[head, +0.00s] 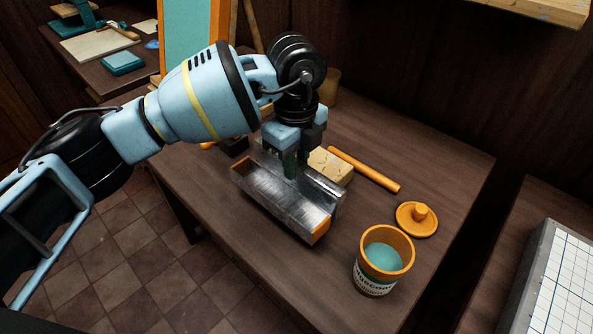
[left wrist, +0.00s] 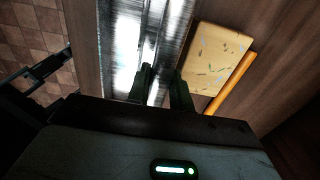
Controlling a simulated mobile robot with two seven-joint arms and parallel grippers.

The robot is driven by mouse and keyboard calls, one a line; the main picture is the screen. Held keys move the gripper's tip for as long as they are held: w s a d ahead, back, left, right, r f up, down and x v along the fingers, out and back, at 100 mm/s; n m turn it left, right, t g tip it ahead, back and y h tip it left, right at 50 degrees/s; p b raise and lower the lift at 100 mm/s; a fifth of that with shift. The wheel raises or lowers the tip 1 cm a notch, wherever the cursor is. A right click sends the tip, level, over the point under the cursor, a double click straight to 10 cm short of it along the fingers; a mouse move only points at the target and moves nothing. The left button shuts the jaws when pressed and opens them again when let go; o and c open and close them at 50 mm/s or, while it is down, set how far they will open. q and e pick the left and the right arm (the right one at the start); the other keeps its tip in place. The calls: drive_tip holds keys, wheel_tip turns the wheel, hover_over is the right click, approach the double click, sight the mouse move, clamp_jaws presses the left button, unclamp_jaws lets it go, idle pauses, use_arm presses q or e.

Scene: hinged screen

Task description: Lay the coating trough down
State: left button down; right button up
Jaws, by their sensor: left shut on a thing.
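The coating trough (head: 285,203) is a long silver metal channel with orange end pieces. It is at the middle of the dark wooden table (head: 440,185), near its front left edge, and I cannot tell whether it touches the tabletop. My left gripper (head: 290,168) points down over the trough and is shut on its back wall. The left wrist view shows the fingers (left wrist: 162,85) on either side of a thin metal edge of the trough (left wrist: 125,45). My right gripper is not in view.
An open orange pot of teal liquid (head: 383,258) stands at the front right. Behind it are an orange lid (head: 416,219) and an orange rod (head: 363,169). A pale speckled block (head: 331,167) lies just behind the trough. A framed teal screen (head: 190,35) stands at the back left.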

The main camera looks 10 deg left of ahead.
sight(297, 173)
use_arm(q)
drive_tip(key=shift+w, duration=0.25)
drive_tip(key=shift+f, duration=1.75)
drive_tip(key=shift+f, duration=0.15)
drive_tip(key=c, duration=1.3)
unclamp_jaws()
drive_tip(key=shift+o, duration=0.2)
wheel_tip(297, 173, up, 12)
drive_tip(key=shift+r, duration=0.15)
